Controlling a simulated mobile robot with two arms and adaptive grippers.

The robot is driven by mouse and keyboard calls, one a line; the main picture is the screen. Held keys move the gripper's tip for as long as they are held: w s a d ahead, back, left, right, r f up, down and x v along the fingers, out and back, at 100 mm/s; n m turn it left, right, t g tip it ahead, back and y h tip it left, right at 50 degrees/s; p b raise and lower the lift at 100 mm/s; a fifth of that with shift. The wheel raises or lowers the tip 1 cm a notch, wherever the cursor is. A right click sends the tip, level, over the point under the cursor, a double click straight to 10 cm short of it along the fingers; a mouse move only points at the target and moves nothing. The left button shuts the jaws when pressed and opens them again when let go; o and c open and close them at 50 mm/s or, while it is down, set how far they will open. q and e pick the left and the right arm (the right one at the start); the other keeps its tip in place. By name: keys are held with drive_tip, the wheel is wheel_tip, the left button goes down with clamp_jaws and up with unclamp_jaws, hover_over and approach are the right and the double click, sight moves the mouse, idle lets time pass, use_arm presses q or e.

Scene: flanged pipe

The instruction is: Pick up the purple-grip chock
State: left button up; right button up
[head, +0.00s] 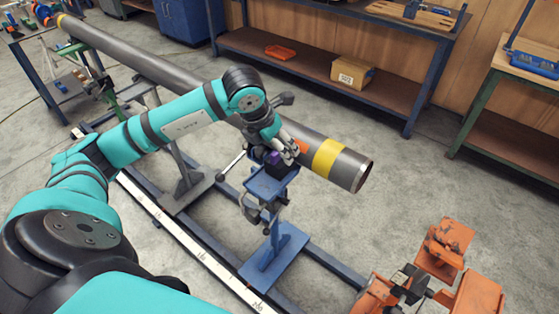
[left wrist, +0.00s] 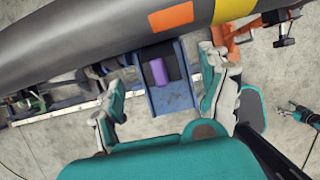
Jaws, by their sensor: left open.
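The purple-grip chock (head: 273,159) sits on the small blue tray of a pipe stand (head: 270,245), just under the grey pipe (head: 335,162). My left gripper (head: 289,150) is right above and beside it, partly covering it in the head view. In the left wrist view the chock's purple grip (left wrist: 158,72) stands out against its dark body, between the two spread fingers of my left gripper (left wrist: 164,85). The fingers are open and do not appear to touch the grip.
The pipe, with yellow and orange bands, runs close beside the left gripper. A floor rail (head: 190,238) passes below. Orange machinery (head: 440,275) stands at the lower right. A workbench (head: 330,45) with a cardboard box (head: 352,73) is at the back.

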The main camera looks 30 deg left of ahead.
use_arm(q)
drive_tip(key=shift+f, duration=0.2)
drive_tip(key=shift+w+f, duration=0.1)
drive_tip(key=shift+f, duration=0.1)
drive_tip(key=p+x, duration=0.2)
drive_tip(key=x, duration=0.2)
drive_tip(key=shift+w+a+f, duration=0.1)
drive_tip(key=shift+w+f, duration=0.05)
drive_tip(key=shift+f, duration=0.25)
drive_tip(key=c, duration=1.4)
use_arm(e)
drive_tip(key=shift+w+d+r, duration=0.1)
drive_tip(key=shift+w+r, duration=0.1)
drive_tip(key=shift+r, duration=0.4)
drive_tip(key=shift+w+d+r, duration=0.1)
drive_tip(key=shift+w+r, duration=0.1)
drive_tip(key=shift+r, duration=0.4)
use_arm(q)
drive_tip(key=shift+r, duration=0.15)
use_arm(e)
drive_tip(key=shift+f, duration=0.1)
